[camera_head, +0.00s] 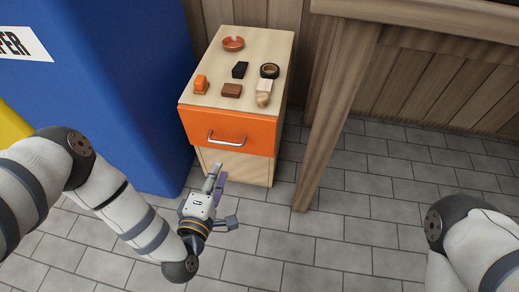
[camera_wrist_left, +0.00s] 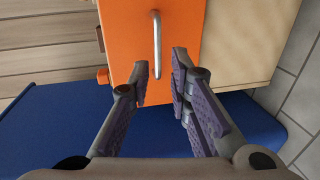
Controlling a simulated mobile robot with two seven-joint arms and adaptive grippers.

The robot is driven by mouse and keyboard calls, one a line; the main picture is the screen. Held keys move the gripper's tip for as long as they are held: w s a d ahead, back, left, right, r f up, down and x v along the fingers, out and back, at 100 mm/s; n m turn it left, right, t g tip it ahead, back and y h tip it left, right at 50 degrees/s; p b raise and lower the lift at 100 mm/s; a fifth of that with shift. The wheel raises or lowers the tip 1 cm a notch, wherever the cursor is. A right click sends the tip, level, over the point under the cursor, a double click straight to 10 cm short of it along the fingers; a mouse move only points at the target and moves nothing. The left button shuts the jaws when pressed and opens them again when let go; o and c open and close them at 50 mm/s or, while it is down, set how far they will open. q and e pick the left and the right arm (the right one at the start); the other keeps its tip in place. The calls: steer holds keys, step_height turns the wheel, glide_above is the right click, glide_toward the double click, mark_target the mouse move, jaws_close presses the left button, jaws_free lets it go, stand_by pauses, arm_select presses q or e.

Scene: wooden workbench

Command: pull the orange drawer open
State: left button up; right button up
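The orange drawer (camera_head: 255,133) is the top front of a small light-wood cabinet (camera_head: 257,170) and looks shut. Its silver bar handle (camera_head: 226,141) runs across the front. In the left wrist view the orange front (camera_wrist_left: 180,22) and the handle (camera_wrist_left: 157,45) lie straight ahead. My left gripper (camera_head: 217,176) is below and in front of the handle in the head view. In the left wrist view its fingers (camera_wrist_left: 161,70) are apart and empty, with the handle lined up with the gap beyond the tips. My right gripper is not in view.
A blue bin (camera_head: 120,90) stands at left. A wooden table leg (camera_head: 335,110) stands close at right. The tiled floor (camera_head: 290,250) in front is clear.

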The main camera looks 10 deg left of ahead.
mark_target(228, 144)
arm_select(q)
steer(key=b+x, duration=0.2)
steer(key=x, duration=0.3)
steer(key=b+x, duration=0.1)
steer(key=x, duration=0.5)
steer(key=shift+w+a+r+b, duration=0.1)
steer(key=shift+w+a+b, duration=0.05)
steer(key=shift+b, duration=0.2)
steer(key=shift+w, duration=0.15)
jaws_close()
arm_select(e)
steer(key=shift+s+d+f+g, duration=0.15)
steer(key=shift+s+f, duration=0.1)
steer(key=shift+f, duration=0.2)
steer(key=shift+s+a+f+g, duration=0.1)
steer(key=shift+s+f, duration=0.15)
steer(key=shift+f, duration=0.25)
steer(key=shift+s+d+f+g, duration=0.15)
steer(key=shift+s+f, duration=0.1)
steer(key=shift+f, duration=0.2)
